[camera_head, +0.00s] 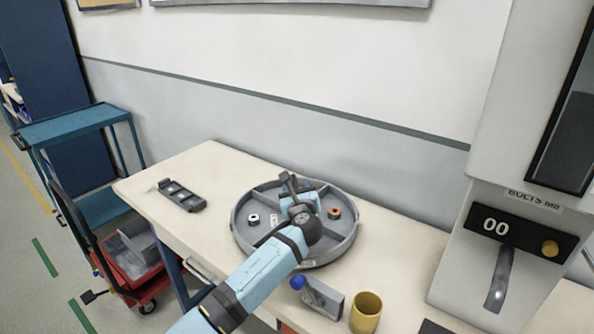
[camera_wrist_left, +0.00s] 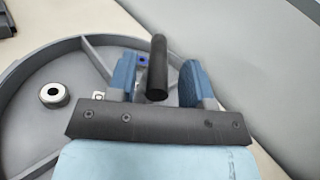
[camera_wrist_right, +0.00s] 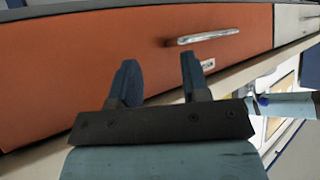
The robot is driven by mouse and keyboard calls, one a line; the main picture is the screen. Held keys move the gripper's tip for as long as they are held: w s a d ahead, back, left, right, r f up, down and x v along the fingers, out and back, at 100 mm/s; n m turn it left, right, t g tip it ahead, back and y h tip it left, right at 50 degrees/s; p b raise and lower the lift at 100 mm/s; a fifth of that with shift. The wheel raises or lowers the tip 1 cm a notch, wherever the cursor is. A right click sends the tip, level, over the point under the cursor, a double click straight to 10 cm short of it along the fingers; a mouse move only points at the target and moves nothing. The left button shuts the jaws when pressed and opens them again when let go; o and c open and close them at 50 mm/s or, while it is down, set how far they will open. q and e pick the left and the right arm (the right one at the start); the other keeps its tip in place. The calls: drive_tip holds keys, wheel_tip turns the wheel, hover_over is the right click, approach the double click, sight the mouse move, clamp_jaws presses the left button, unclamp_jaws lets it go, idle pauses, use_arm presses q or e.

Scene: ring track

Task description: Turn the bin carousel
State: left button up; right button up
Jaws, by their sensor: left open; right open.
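The bin carousel (camera_head: 241,235) is a round grey tray on the bench, split by thin walls into compartments. A black upright handle (camera_wrist_left: 157,70) stands near its rim. My left gripper (camera_head: 300,190) is over the far part of the tray; in the left wrist view its blue fingers (camera_wrist_left: 160,75) are apart, one on each side of the handle, with gaps visible. A white ring-shaped part (camera_head: 253,218) and an orange-brown one (camera_head: 334,213) lie in separate compartments. The left arm hides part of the tray. My right gripper (camera_wrist_right: 158,72) is open and empty, before an orange drawer front (camera_wrist_right: 90,62).
A dark slotted holder (camera_head: 181,195) lies at the bench's left. A yellow cup (camera_head: 366,312) and a grey block with a blue ball (camera_head: 322,297) stand in front of the carousel. A dispenser labelled bolts (camera_head: 500,250) stands right. A wall is behind.

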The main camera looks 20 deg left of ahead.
use_arm(q)
wheel_tip(320, 180, up, 20)
drive_tip(key=p, duration=0.1)
drive_tip(key=shift+d+p, duration=0.15)
drive_tip(key=shift+p, duration=0.2)
drive_tip(key=shift+f, duration=0.1)
